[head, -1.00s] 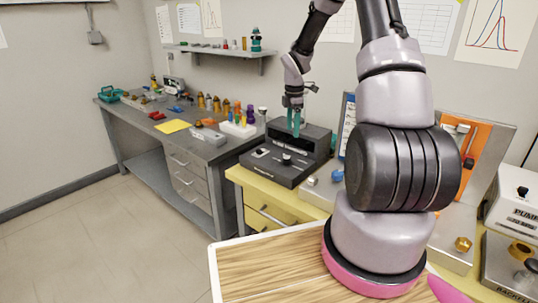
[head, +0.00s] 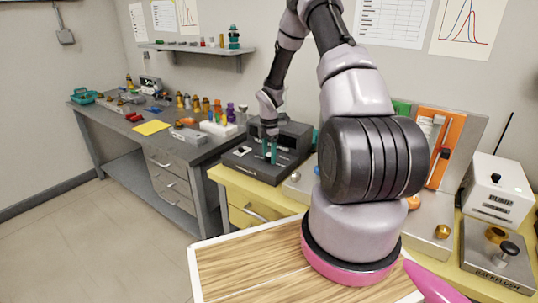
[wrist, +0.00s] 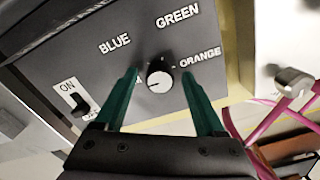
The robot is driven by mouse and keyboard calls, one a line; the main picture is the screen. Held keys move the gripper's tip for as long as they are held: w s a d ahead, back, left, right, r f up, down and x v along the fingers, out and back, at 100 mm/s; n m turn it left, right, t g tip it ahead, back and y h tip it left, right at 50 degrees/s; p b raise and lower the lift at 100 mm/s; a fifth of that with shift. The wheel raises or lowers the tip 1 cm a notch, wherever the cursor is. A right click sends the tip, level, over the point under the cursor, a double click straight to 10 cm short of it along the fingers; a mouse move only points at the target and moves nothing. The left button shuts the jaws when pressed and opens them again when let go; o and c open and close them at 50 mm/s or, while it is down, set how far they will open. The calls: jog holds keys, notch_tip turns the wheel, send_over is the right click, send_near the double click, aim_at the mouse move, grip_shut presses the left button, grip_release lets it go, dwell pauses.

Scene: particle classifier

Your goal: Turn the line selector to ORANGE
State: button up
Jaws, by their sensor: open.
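The line selector is a small round dark knob with a pale face (wrist: 160,78) on a grey panel (wrist: 110,75). BLUE, GREEN and ORANGE are printed around it, with ORANGE at its right; another label is partly hidden at its left. I cannot clearly tell which label its mark points to. My gripper (wrist: 160,73) is open, its teal fingers one on each side of the knob; contact cannot be told. In the head view my gripper (head: 271,152) is low over the dark console (head: 290,135), and the knob is not clearly visible there.
An ON switch (wrist: 76,103) is on the panel, left of my gripper. The console stands on a yellow bench (head: 235,182). A grey workbench (head: 120,125) with several small parts is at the left. A pump box (head: 497,190) is at the right.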

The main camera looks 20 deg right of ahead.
grip_shut()
